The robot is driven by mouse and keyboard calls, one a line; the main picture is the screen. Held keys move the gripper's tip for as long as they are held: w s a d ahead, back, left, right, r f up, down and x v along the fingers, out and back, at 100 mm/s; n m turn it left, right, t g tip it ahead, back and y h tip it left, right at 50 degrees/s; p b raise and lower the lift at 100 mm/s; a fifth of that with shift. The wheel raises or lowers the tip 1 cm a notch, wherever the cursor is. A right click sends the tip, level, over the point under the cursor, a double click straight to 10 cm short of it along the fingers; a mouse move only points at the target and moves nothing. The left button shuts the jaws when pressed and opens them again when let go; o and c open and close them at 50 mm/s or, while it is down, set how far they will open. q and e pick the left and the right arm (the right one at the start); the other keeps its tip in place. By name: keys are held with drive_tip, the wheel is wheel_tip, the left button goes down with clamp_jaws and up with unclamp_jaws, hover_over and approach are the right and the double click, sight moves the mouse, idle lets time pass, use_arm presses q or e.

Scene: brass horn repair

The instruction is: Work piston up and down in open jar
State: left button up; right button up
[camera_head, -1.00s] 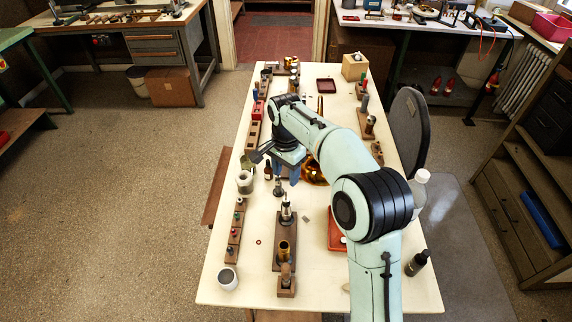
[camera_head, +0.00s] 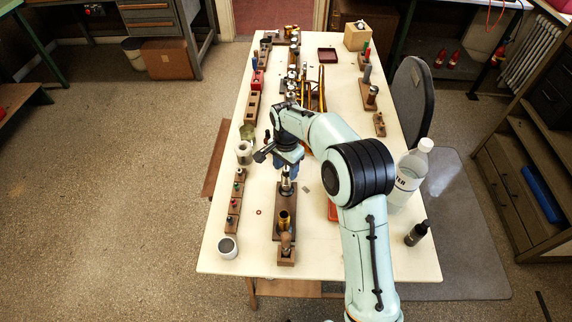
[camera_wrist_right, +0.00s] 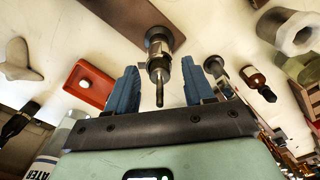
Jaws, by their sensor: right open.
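A metal piston-like part (camera_head: 286,186) stands upright on a dark wooden board near the middle of the table. In the right wrist view the part (camera_wrist_right: 158,62) has a thin stem and sits between the two blue fingers. My right gripper (camera_head: 287,168) is open, its fingers on either side of the part with visible gaps. Whether the fingertips are level with it is unclear. My left gripper is not in view.
A brass cylinder (camera_head: 283,220) stands on the same board, in front of the part. Bare tabletop lies front right.

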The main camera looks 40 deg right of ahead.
clamp_jaws()
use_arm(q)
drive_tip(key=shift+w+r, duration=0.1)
use_arm(e)
drive_tip(key=shift+r, duration=0.15)
drive_tip(key=shift+r+p, duration=1.5)
drive_tip(key=shift+r, duration=0.85)
drive_tip(key=shift+r+p, duration=1.25)
drive_tip(key=shift+r, duration=1.3)
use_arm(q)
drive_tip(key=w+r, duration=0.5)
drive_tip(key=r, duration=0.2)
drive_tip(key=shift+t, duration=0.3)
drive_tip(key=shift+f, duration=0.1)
